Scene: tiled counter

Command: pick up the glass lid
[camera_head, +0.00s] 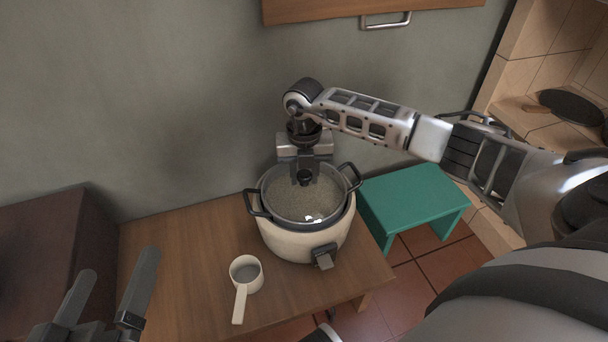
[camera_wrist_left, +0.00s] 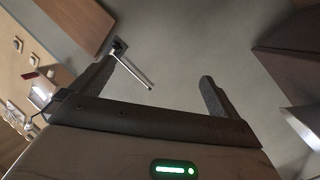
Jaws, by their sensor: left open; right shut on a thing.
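The glass lid (camera_head: 290,206) is a clear round lid with a dark rim and a dark knob, over the cream rice cooker (camera_head: 290,240) on the wooden table. Pale grains show through the glass. My right gripper (camera_head: 304,177) points down from above and is shut on the lid's knob. The lid looks level at the cooker's top; I cannot tell if it rests there or is slightly raised. My left gripper (camera_head: 118,262) is open and empty at the lower left, away from the lid. Its fingers also show in the left wrist view (camera_wrist_left: 160,72).
A cream measuring cup (camera_head: 246,272) with a handle stands on the wooden table (camera_head: 180,250) in front of the cooker. A dark brown box (camera_head: 40,255) is at the left. A green stool (camera_head: 415,196) stands at the right. The grey wall is close behind.

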